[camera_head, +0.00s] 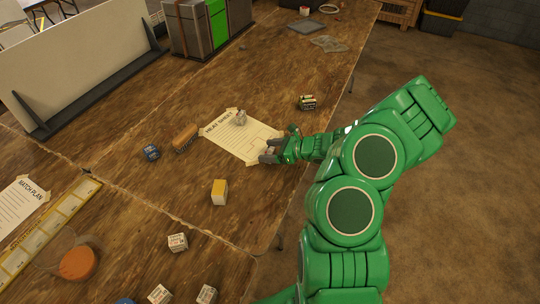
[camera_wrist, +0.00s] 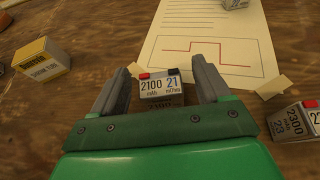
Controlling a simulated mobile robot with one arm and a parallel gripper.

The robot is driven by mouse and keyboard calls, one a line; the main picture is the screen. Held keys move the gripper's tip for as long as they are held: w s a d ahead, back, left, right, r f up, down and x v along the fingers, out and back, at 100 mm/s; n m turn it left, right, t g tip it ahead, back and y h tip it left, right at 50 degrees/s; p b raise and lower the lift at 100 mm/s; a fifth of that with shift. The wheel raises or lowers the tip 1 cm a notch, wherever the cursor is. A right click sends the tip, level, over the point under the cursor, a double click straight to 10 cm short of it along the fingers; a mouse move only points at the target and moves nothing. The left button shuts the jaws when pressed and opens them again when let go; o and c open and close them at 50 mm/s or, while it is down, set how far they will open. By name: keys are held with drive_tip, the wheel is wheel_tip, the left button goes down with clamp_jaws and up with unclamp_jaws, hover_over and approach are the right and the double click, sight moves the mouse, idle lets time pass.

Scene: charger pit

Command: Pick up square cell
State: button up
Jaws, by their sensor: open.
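A boxy cell (camera_wrist: 160,88) with a red and a black terminal and a label "2100 mAh 21 mOhm" sits between my fingers in the wrist view. My gripper (camera_wrist: 167,66) is open, with one finger at each side of the cell and gaps visible. In the head view my gripper (camera_head: 268,153) is low over the table at the near right corner of the paper sheet (camera_head: 235,146); the cell there is mostly hidden. A second cell (camera_wrist: 295,121) marked 2300 lies to the right in the wrist view. Another cell (camera_head: 240,118) stands on the sheet.
A yellow and white box (camera_head: 219,192) is left of the gripper in the wrist view (camera_wrist: 41,63). A dark cell (camera_head: 307,102) is near the table's right edge. White cells (camera_head: 177,242) are nearer.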

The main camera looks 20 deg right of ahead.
sight(271, 151)
drive_tip(key=c, duration=1.1)
drive_tip(key=shift+c, duration=0.2)
drive_tip(key=shift+r, duration=0.45)
drive_tip(key=r, duration=0.3)
drive_tip(key=shift+s, duration=0.2)
drive_tip(key=s+a+r, duration=0.2)
drive_tip(key=s+r, duration=0.7)
drive_tip(key=s, duration=0.4)
drive_tip(key=shift+s, duration=0.2)
